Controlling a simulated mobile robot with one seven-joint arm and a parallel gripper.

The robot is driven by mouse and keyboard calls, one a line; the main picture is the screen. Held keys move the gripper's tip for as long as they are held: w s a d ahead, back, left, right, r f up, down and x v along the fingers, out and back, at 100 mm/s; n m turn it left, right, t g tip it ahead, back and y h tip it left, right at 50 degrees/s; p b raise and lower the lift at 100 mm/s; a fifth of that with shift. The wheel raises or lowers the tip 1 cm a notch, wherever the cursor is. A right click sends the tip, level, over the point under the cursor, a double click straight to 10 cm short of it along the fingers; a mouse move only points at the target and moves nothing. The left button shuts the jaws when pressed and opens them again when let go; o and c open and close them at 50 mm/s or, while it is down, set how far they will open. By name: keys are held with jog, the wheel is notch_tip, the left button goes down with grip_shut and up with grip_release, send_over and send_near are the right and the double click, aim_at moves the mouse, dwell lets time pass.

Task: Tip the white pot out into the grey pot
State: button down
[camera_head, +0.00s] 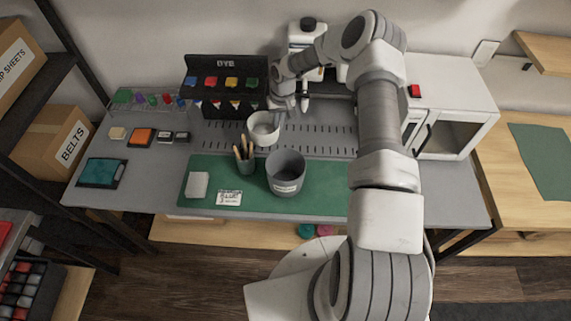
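The white pot (262,136) is in the middle of the bench, behind the grey pot and near the back edge of the green mat. It looks roughly upright, and its inside is pale where it shows. My gripper (277,116) comes down from behind at the pot's back right rim. Its fingers overlap the rim in this view, and their tips are too small and hidden to tell whether they are closed on it. I cannot tell whether the pot rests on the bench or is slightly raised. The grey pot (286,179), wider and with a pale label, stands upright on the mat.
A cup of brushes (245,162) stands close left of both pots. A white block (198,185) and a printed card (229,198) lie on the green mat (325,200). Behind are a black dye rack (226,67) and a white cabinet (470,100).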

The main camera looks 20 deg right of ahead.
jog(key=shift+w+d+f, duration=0.1)
jog(key=shift+w+f, duration=0.1)
jog(key=shift+f, duration=0.4)
jog(key=shift+w+d+f, duration=0.1)
jog(key=shift+w+f, duration=0.05)
jog(key=shift+f, duration=0.4)
jog(key=shift+r, duration=0.1)
